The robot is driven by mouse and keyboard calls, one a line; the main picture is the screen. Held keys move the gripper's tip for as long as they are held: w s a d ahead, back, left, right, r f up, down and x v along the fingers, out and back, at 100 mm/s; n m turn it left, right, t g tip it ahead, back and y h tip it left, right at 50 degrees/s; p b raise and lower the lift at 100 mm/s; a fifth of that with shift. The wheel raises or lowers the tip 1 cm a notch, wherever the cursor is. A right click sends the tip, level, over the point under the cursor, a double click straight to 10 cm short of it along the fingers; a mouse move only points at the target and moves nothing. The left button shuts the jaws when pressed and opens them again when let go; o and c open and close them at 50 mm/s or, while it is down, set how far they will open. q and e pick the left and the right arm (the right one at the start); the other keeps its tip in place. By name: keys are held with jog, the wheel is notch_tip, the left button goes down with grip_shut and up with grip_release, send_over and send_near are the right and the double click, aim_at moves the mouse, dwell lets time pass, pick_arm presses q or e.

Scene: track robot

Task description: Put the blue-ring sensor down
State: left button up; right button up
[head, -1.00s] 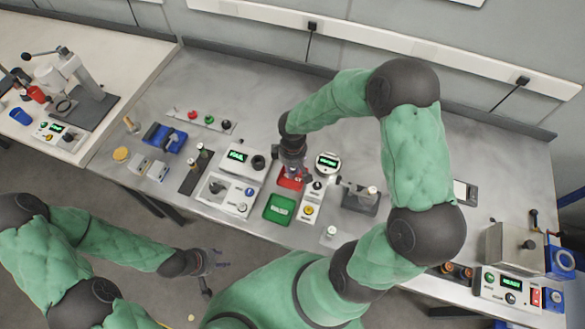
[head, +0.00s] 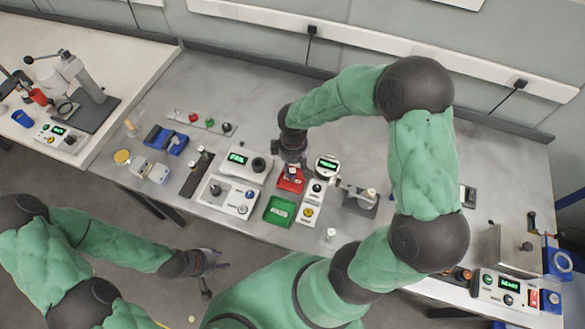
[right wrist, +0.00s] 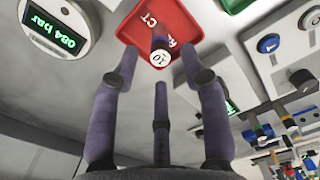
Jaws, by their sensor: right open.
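A small dark cylinder with a white top marked "10" (right wrist: 160,57) is in the red tray (right wrist: 185,30), whose visible letters end in "CT". The red tray also shows in the head view (head: 290,185). My right gripper (head: 292,172) is above this tray, fingers pointing down. In the right wrist view its fingers (right wrist: 157,70) are spread apart around the cylinder, with gaps visible. My left gripper (head: 222,262) is off the front of the bench, away from the trays; its finger opening is unclear.
A green tray (head: 280,211) lies in front of the red one. A round gauge (head: 327,166) stands to the right, a box with a lit "FAIL" display (head: 237,159) to the left. Control boxes and a stand crowd around. The bench behind the gripper is clear.

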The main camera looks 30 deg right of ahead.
aim_at(293, 171)
notch_tip(293, 171, up, 8)
jog(key=p, duration=0.1)
dwell(0.4)
jog(key=shift+r+p, duration=0.15)
jog(key=shift+p, duration=0.15)
dwell(0.9)
